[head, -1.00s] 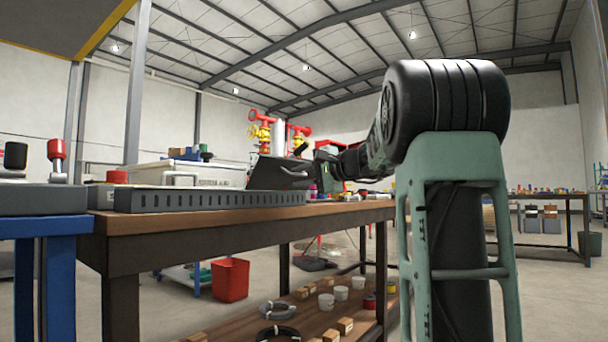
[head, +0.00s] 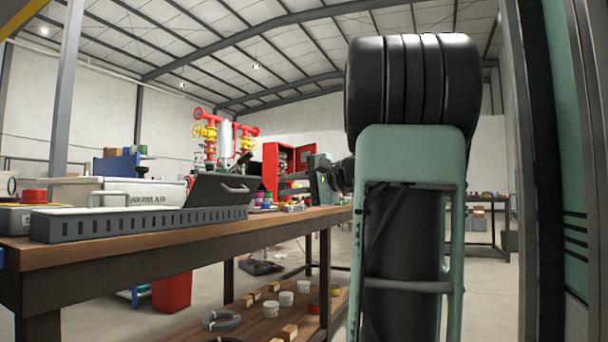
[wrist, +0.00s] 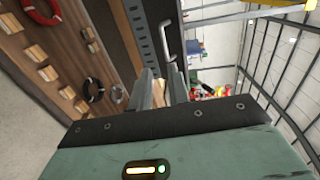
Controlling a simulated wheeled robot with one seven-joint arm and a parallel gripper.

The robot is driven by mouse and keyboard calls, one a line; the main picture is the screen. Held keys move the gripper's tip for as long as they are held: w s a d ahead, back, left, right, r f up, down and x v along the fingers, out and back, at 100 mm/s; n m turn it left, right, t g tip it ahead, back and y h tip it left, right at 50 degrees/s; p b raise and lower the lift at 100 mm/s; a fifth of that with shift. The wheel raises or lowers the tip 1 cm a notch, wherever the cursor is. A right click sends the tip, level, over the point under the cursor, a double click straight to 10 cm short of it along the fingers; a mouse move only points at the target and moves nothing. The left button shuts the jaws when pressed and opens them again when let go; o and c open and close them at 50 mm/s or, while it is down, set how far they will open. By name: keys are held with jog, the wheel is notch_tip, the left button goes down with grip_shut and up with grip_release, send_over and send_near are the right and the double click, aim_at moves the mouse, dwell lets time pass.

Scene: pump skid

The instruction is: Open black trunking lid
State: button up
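The grey slotted trunking (head: 140,223) lies along the front edge of the wooden bench. My gripper (head: 284,184) is to the right of the lid, with a gap between fingers and handle in the head view. In the wrist view, my gripper (wrist: 163,78) has its two fingers apart with nothing between them. The handle (wrist: 170,42) shows just beyond the fingertips, against the dark lid (wrist: 150,25).
The wooden bench (head: 130,262) has a lower shelf with cups, blocks and coils. A white case (head: 145,191) stands behind the trunking. Small coloured items (head: 265,202) sit right of the lid. A red bin (head: 172,292) is under the bench.

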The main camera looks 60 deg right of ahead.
jog(key=s, duration=0.3)
jog(key=shift+s+r+p, duration=0.2)
jog(key=shift+s+p, duration=0.05)
jog(key=shift+p, duration=0.05)
dwell(0.3)
